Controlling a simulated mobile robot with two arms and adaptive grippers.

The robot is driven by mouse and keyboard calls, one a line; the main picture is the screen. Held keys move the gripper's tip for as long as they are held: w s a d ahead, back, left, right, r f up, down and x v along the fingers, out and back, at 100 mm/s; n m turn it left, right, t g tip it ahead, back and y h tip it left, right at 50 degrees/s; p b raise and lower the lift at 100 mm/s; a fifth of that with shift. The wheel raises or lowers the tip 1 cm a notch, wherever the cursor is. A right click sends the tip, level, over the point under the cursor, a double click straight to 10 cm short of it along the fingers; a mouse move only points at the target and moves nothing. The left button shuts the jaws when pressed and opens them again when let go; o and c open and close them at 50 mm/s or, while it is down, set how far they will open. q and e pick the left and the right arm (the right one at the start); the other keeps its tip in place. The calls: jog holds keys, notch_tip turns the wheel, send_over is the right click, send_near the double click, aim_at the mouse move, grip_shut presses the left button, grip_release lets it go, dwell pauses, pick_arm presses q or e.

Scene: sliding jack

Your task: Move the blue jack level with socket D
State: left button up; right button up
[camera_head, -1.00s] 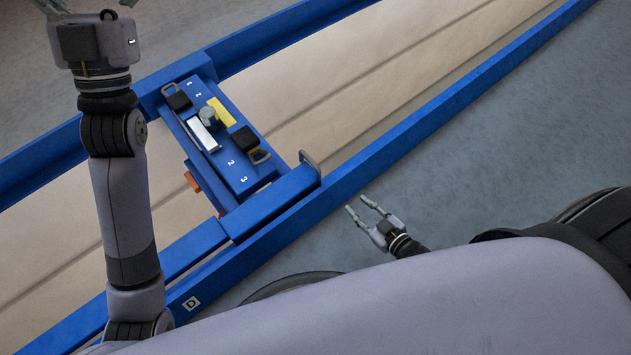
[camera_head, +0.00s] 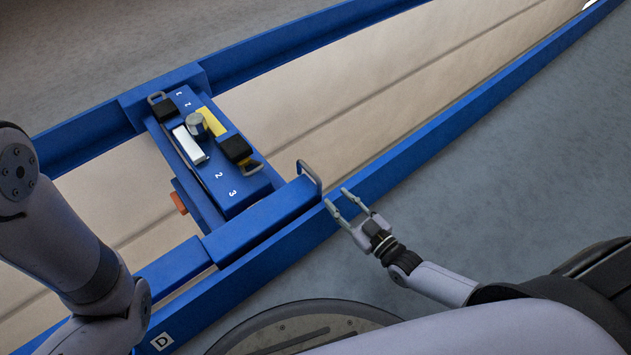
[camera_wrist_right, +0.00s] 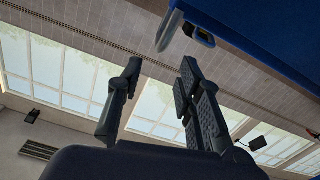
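The blue jack (camera_head: 255,212) lies across the pit between two blue rails. A grey metal handle (camera_head: 312,176) stands on its near end. The label D (camera_head: 162,341) is on the near rail, left of and below the jack's near end in the head view. My right gripper (camera_head: 337,197) is open and empty at the near rail, just right of the handle, apparently apart from it. In the right wrist view its fingers (camera_wrist_right: 160,68) are spread, with the grey handle (camera_wrist_right: 170,30) beyond and above them. My left gripper is out of view; only its arm shows.
The near blue rail (camera_head: 430,150) runs diagonally to the upper right. The pit (camera_head: 330,100) lies open beyond it. Grey floor (camera_head: 500,170) right of the rail is clear. An orange part (camera_head: 179,203) shows at the jack's left side.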

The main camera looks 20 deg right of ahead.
aim_at(320, 181)
jog(key=b+x, duration=0.4)
jog(key=x, duration=0.5)
jog(key=shift+w+f, duration=0.2)
jog(key=shift+w+a+r, duration=0.1)
jog(key=shift+w+a, duration=0.1)
jog(key=shift+w, duration=0.2)
grip_shut()
jog(key=shift+d, duration=0.1)
